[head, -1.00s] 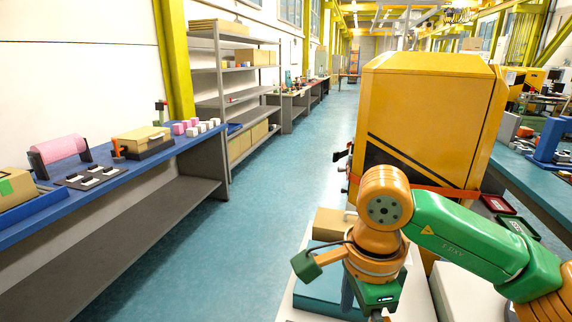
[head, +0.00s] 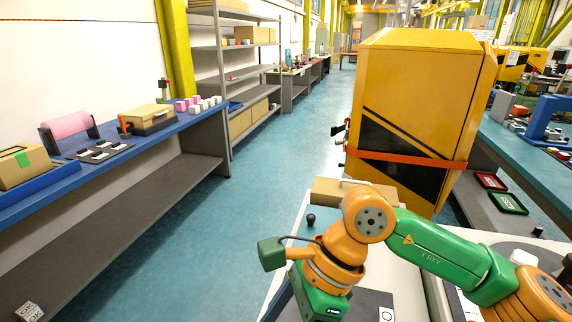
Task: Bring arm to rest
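My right arm (head: 435,250), green and orange, comes in from the lower right and bends down at an orange elbow-like joint. My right gripper (head: 318,300) is at the bottom edge, pointing down over a light work surface (head: 285,235). Its fingers are cut off by the frame, so I cannot see whether it is open or holds anything. My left gripper is not in view.
A yellow cabinet (head: 405,120) with a red band stands just beyond the arm. A brown box (head: 335,190) and a black knob (head: 311,219) are near the arm. A blue-topped bench (head: 190,125) runs along the left. The teal floor between is clear.

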